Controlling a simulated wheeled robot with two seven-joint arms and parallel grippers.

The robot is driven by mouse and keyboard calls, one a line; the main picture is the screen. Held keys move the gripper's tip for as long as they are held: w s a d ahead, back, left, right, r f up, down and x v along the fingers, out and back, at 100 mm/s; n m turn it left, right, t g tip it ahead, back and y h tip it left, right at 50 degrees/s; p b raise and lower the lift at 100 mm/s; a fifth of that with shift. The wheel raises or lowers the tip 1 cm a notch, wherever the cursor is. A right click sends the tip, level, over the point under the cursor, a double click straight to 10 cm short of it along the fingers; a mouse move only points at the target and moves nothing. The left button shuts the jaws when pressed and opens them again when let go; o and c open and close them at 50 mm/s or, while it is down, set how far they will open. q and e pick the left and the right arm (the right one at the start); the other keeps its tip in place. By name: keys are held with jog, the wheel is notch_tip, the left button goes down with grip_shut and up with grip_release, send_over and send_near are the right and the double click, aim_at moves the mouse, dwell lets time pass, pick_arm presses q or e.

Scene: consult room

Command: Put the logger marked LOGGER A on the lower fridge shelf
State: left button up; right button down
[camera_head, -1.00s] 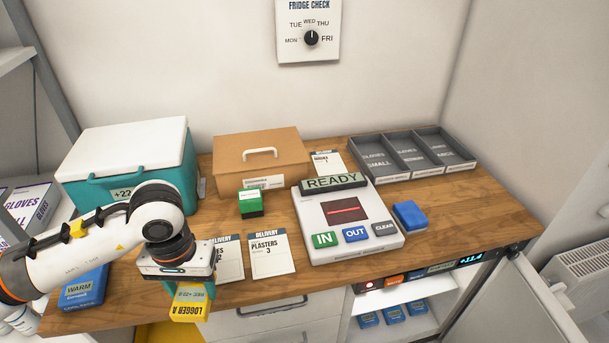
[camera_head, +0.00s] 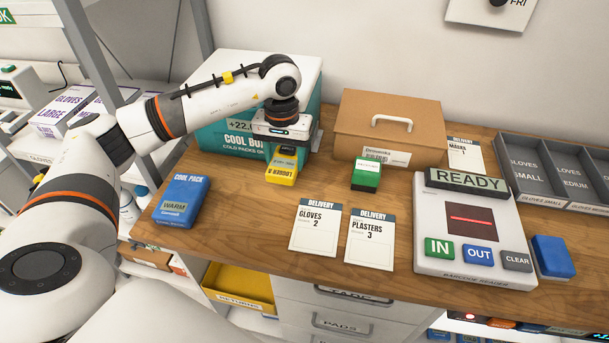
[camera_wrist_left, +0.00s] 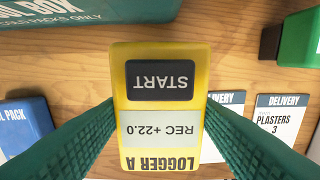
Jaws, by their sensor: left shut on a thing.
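My left gripper (camera_head: 284,150) is shut on a yellow logger (camera_head: 282,172). In the left wrist view the logger (camera_wrist_left: 118,100) reads LOGGER A, REC +22.0 and START, upside down, between my two green fingers (camera_wrist_left: 160,140). It is over the wooden worktop, in front of the teal cool box; I cannot tell how high. The fridge (camera_head: 480,327) shows only as a strip under the worktop at the bottom right. Its lower shelf is out of view. My right gripper is not in view.
The cool box (camera_head: 222,138) stands just behind my gripper. A blue cool pack (camera_head: 181,201), green box (camera_head: 366,176), delivery cards (camera_head: 318,229), cardboard box (camera_head: 388,125) and barcode reader (camera_head: 465,265) occupy the worktop (camera_head: 262,235). A yellow bin (camera_head: 238,287) is below.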

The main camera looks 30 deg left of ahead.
pick_arm(q)
send_over(287, 192)
notch_tip(287, 192, down, 4)
jog(key=shift+f+p, duration=0.2)
jog(key=shift+p, duration=0.2)
notch_tip(287, 192, down, 3)
jog(key=shift+f+p, duration=0.1)
jog(key=shift+p, duration=0.35)
jog(key=shift+f, duration=0.25)
jog(key=o, duration=1.1)
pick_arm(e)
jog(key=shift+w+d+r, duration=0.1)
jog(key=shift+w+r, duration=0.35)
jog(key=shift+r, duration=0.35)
pick_arm(q)
jog(key=shift+r, duration=0.1)
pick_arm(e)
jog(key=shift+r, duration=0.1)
